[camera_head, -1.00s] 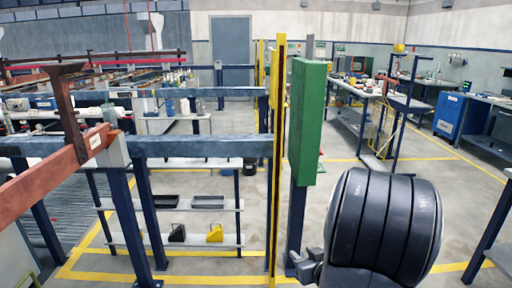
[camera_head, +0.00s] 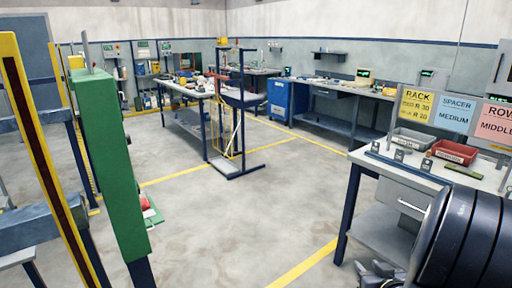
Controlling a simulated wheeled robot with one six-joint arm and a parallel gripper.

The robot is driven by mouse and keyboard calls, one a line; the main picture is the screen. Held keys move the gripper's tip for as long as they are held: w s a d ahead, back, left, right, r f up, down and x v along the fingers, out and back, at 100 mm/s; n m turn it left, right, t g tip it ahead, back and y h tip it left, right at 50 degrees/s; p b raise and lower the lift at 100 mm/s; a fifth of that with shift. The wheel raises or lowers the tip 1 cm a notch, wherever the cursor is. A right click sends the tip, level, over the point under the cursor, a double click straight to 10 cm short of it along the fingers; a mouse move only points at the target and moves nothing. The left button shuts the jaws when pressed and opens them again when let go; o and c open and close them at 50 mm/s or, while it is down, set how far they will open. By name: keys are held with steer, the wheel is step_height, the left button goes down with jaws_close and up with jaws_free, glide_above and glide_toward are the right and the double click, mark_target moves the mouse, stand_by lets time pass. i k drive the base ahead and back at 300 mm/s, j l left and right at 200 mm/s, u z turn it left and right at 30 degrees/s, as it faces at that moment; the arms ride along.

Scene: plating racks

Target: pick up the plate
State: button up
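I cannot make out a plate in this view. My arm shows as a dark, ribbed, rounded part at the lower right. A small grey piece of what looks like my gripper (camera_head: 380,274) shows beside it at the bottom edge. Its fingers are mostly cut off or hidden, so I cannot tell whether it is open or shut.
A green post (camera_head: 108,165) and a yellow upright (camera_head: 45,160) stand close on the left. A workbench (camera_head: 400,168) with grey bin (camera_head: 412,140), red bin (camera_head: 455,152) and signs is at right. A blue cabinet (camera_head: 287,98) stands behind. The middle floor (camera_head: 235,215) is clear.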

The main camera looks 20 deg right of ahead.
mark_target(398, 158)
steer(key=i+l+z, duration=0.3)
steer(key=i, duration=0.2)
steer(key=i+z, duration=0.3)
steer(key=i, duration=0.25)
steer(key=i+j+z, duration=0.1)
steer(key=i+z, duration=0.2)
steer(key=i, duration=0.25)
steer(key=i+j+z, duration=0.3)
steer(key=i, duration=0.2)
steer(key=i+j+z, duration=0.3)
steer(key=i, duration=0.25)
steer(key=i+j+z, duration=0.3)
steer(key=i, duration=0.15)
